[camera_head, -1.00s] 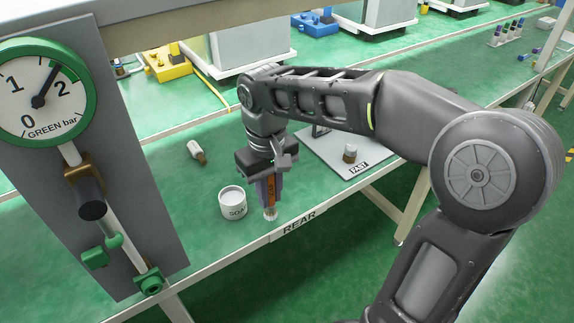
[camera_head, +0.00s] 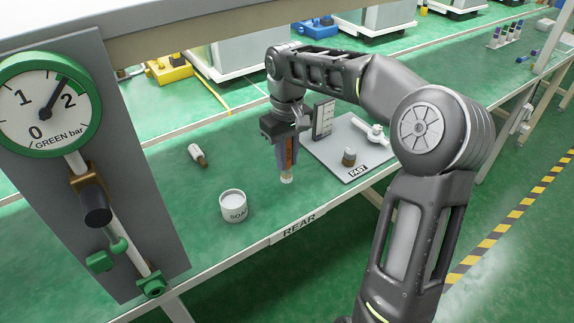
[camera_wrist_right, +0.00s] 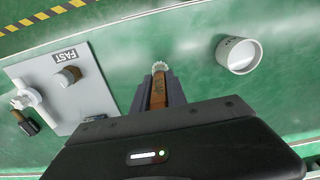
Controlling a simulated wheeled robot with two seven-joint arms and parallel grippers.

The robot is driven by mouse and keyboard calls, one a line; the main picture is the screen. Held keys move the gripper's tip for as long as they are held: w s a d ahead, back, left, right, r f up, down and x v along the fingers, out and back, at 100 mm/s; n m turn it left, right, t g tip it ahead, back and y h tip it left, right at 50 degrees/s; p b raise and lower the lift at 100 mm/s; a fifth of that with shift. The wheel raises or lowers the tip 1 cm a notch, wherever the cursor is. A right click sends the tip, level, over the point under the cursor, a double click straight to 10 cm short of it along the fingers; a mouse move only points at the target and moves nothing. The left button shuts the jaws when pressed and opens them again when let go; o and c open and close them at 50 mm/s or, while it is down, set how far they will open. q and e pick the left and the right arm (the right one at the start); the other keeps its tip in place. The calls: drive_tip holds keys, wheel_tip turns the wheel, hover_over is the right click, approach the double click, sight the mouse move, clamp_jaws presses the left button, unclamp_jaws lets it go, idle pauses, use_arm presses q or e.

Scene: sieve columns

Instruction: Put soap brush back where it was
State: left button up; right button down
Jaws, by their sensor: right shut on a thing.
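My right gripper (camera_head: 286,160) is shut on the soap brush (camera_head: 287,179), which has a brown handle and pale bristles pointing down. It is held upright above the green bench, between the soap pot and the grey board. In the right wrist view the brush (camera_wrist_right: 158,86) sits between the two fingers, bristles outward. The white soap pot (camera_head: 233,207) stands near the front edge, left of the brush, and also shows in the right wrist view (camera_wrist_right: 239,55). My left gripper is not in view.
A grey board (camera_head: 326,151) marked FAST carries a small brown-and-white brush or stopper (camera_head: 349,157) and a white valve-like part (camera_head: 372,134). Another small brown-and-white item (camera_head: 197,154) lies at the back left. A gauge panel (camera_head: 100,200) stands at left. Bench around the pot is clear.

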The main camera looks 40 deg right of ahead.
sight(289, 141)
drive_tip(key=shift+f, duration=1.6)
drive_tip(key=shift+f, duration=0.15)
drive_tip(key=c, duration=1.3)
unclamp_jaws()
drive_tip(key=shift+f, duration=0.1)
drive_tip(key=shift+b, duration=0.3)
drive_tip(key=r, duration=0.5)
drive_tip(key=r+p, duration=0.1)
drive_tip(key=r, duration=0.2)
drive_tip(key=shift+w+d, duration=0.15)
drive_tip(key=shift+d, duration=0.25)
